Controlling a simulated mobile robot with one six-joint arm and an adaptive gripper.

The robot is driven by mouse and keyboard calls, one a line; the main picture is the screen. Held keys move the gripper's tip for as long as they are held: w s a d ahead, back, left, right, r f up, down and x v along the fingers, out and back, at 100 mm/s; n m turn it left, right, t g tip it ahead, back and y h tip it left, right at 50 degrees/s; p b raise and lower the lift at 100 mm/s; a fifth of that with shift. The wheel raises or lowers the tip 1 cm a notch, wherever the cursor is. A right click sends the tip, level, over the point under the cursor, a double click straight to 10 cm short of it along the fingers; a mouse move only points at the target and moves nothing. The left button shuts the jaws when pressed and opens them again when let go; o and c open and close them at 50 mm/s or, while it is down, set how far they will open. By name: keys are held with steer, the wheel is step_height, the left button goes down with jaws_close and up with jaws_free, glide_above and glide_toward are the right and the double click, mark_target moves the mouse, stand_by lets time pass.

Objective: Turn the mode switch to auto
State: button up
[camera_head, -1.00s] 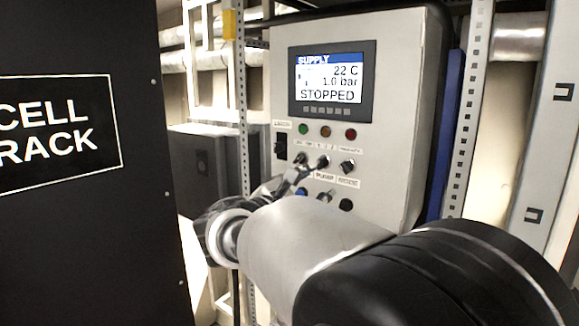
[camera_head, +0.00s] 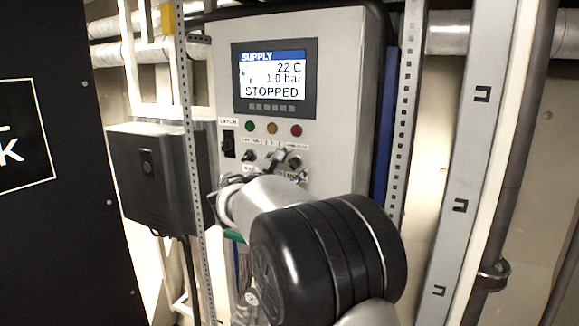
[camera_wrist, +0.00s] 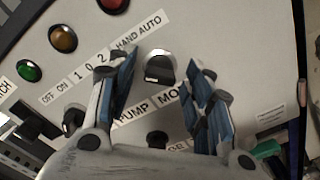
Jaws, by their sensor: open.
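The mode switch (camera_wrist: 158,66) is a round metal-rimmed selector with a black handle on the light grey panel. The label HAND AUTO is above it, and a label starting MO, partly hidden, is below. In the wrist view my gripper (camera_wrist: 163,64) is open, with one finger on each side of the switch. I cannot tell whether a finger touches it, and the handle's exact setting is unclear. In the head view my gripper (camera_head: 283,159) is small at the panel's switch row, partly hidden by my arm.
The panel screen (camera_head: 274,80) reads SUPPLY, 22 C, 1.0 bar, STOPPED. Green (camera_wrist: 29,71), amber (camera_wrist: 63,39) and red lamps are above the switches. Another selector (camera_wrist: 73,118) is beside the left finger. A dark box (camera_head: 155,175) and a black rack (camera_head: 50,240) stand left.

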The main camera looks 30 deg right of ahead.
steer(key=shift+c, duration=0.2)
steer(key=c, duration=1)
steer(key=shift+b, duration=0.5)
steer(key=m+b, duration=0.2)
steer(key=b, duration=0.2)
steer(key=m+b, duration=0.3)
steer(key=b, duration=0.1)
steer(key=m+b, duration=0.3)
steer(key=b, duration=0.1)
steer(key=shift+f, duration=0.25)
steer(key=m+b, duration=0.5)
steer(key=shift+m+b, duration=0.3)
steer(key=shift+r+m+b, duration=0.2)
steer(key=shift+m+b, duration=1.1)
steer(key=shift+m, duration=0.9)
